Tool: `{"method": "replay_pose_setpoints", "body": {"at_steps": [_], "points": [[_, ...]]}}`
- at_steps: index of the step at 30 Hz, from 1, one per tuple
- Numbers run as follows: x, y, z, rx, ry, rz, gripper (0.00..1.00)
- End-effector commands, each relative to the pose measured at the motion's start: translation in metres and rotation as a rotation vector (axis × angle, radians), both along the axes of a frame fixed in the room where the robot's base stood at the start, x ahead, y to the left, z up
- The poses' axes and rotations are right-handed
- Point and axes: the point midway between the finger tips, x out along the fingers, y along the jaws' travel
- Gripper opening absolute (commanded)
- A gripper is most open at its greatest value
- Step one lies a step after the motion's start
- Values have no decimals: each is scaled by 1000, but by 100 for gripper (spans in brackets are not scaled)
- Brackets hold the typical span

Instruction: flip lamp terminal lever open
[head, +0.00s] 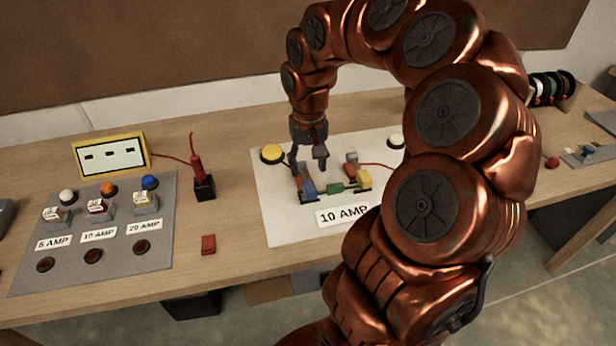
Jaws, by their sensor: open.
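A white board (280,222) labelled "10 AMP" lies on the bench in the middle. A small terminal assembly sits on it, with an orange and blue lever part (307,184) at its left, a green piece (336,188) in the middle and an orange and yellow part (360,176) at its right. I cannot tell which part is the lamp terminal lever, or whether each lever is open. My gripper (308,165) points down, open, just above the left lever part. The picture is too small to tell if a fingertip touches it.
A yellow button (272,153) and a white button (396,141) stand on the board. A grey panel (70,255) with "5 AMP", "10 AMP" and "20 AMP" labels, a yellow-framed meter (110,136) and a red probe (198,165) in a black holder are at left. My arm hides the board's right side.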

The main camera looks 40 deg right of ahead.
Motion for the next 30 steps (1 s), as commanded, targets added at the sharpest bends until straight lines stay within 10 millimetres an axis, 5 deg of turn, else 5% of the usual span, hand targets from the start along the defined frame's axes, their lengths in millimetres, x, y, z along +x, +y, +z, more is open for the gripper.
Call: {"method": "replay_pose_setpoints", "body": {"at_steps": [12, 23, 30], "points": [[-1, 0, -45, 0, 2, 2, 54], [-1, 1, -50, -1, 1, 2, 54], [-1, 1, -50, 0, 1, 2, 29]]}}
